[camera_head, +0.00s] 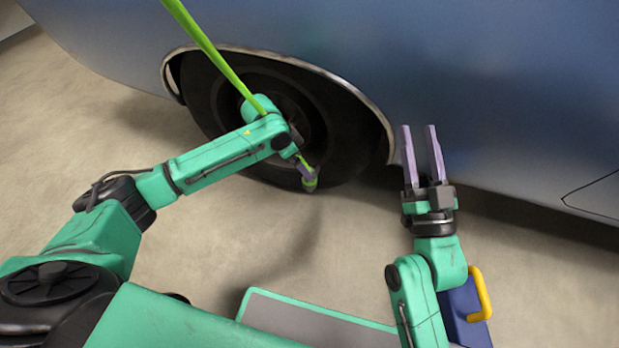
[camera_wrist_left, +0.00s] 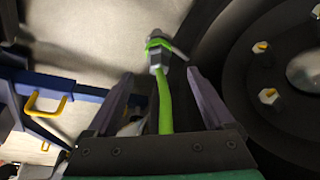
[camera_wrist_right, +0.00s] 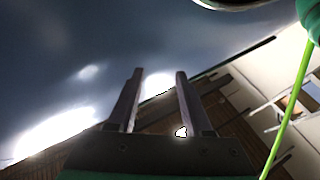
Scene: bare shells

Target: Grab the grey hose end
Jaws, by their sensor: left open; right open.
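A green hose (camera_head: 209,47) comes down from the top of the head view and passes behind my left forearm. Its grey end (camera_wrist_left: 155,58), with a bright green band, shows in the left wrist view just beyond the fingertips. My left gripper (camera_wrist_left: 158,76) is open, and the hose runs between its fingers without either visibly closed on it. In the head view the left gripper (camera_head: 304,172) is partly hidden beside the wheel, with the hose end just below. My right gripper (camera_head: 418,128) is open and empty, pointing up in front of the car's side.
A dark car wheel (camera_head: 340,135) stands close behind my left gripper, under the blue-grey car body (camera_head: 480,80). A blue part with a yellow handle (camera_head: 483,293) lies at lower right. The concrete floor (camera_head: 70,130) at left is clear.

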